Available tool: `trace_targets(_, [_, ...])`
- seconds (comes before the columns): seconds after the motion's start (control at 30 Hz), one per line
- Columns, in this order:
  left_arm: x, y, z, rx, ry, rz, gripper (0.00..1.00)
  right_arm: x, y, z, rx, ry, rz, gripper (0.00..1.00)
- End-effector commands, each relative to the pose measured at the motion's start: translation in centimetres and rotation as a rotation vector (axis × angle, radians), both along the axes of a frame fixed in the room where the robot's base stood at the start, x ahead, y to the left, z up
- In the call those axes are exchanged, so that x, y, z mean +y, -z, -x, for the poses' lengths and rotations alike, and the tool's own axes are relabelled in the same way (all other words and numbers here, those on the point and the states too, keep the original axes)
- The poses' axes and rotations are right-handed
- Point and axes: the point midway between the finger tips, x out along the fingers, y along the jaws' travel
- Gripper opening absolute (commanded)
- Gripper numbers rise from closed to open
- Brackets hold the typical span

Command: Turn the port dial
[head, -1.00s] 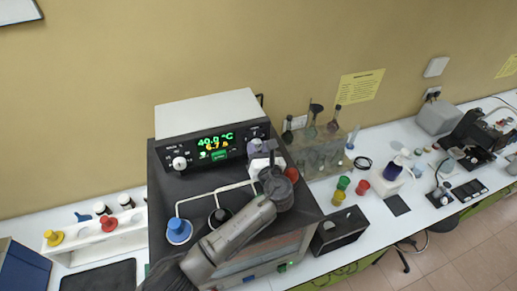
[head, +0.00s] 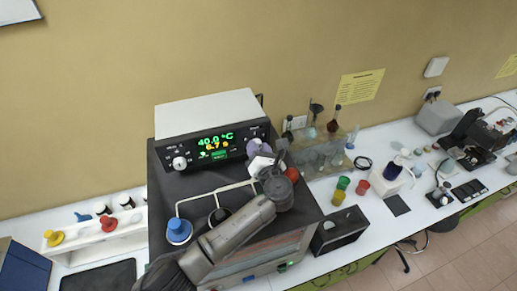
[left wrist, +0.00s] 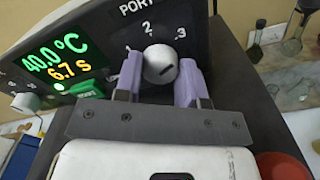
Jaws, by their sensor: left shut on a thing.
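The port dial (left wrist: 160,64) is a round silver knob with a dark slot, on a black panel marked PORT with the numbers 1, 2 and 3 around it. My left gripper (left wrist: 160,76) has its two purple fingers on either side of the knob and is shut on it. In the head view my left gripper (head: 259,149) is at the right end of the instrument's front panel (head: 213,147) and hides the dial. The panel display reads 40.0 °C and 6.7 s in both views. My right gripper is not in view.
A blue-capped bottle (head: 179,230) and white tubing (head: 214,193) are on the instrument top beside my left arm. A red cap (head: 291,174) is close to my gripper's right. Glassware (head: 332,126) and coloured cups (head: 338,198) stand further right. A white rack (head: 85,243) stands left.

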Motion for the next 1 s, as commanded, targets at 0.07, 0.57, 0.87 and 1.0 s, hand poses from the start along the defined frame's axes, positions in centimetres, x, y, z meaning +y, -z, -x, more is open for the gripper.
trace_targets(0.07, [0.0, 0.0, 0.0, 0.000, 0.000, -0.001, 0.13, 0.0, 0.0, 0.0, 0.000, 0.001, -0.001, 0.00])
trace_targets(0.57, [0.0, 0.0, 0.0, -0.001, 0.001, 0.000, 0.62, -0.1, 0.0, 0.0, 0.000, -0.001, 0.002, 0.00])
trace_targets(0.87, [-0.7, 0.3, 1.8, -0.001, 0.004, 0.002, 0.62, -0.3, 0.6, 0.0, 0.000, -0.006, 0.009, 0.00])
trace_targets(1.0, [-1.5, 0.4, 4.3, -0.001, 0.004, 0.004, 0.62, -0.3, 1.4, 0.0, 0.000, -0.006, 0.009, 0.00])
